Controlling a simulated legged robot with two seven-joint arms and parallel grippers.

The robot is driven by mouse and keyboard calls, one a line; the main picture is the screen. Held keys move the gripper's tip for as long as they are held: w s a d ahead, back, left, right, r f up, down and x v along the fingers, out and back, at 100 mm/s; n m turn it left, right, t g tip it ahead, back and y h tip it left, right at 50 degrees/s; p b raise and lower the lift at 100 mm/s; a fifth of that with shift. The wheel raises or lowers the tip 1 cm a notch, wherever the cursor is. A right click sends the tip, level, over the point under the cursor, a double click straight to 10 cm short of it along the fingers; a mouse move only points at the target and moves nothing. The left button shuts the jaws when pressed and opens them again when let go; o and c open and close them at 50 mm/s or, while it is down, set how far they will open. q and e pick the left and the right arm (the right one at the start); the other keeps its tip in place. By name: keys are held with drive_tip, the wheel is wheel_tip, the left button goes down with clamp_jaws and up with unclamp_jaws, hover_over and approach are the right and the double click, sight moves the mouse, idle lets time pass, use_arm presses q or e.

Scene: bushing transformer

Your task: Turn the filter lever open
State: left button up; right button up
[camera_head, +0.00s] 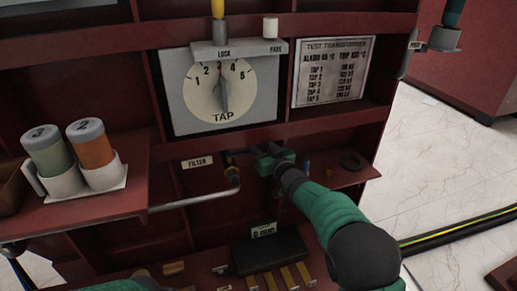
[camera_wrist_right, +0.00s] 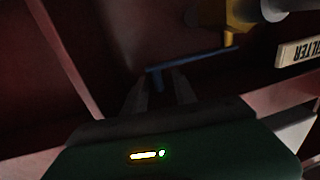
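The filter lever (camera_wrist_right: 195,60) is a thin blue bar in the right wrist view. It runs from a brass valve body (camera_wrist_right: 243,14) to a short down-turned end near the fingertips. In the head view the brass valve (camera_head: 232,175) sits on a pipe below the FILTER label (camera_head: 197,162). My right gripper (camera_head: 250,154) reaches the lever from the right. In the right wrist view its two dark fingers (camera_wrist_right: 160,78) are apart, with the lever's end between their tips. Contact cannot be told in the dim light. My left gripper is not in view.
The TAP dial panel (camera_head: 222,90) is above the lever. A shelf with two capped jars (camera_head: 95,150) juts out at left. A grey pipe (camera_head: 200,199) runs below the valve. A dark box (camera_head: 268,252) and several brass bars stand on the lower shelf. Floor shows at right.

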drive_tip(key=shift+w, duration=0.1)
clamp_jaws()
idle(1.4)
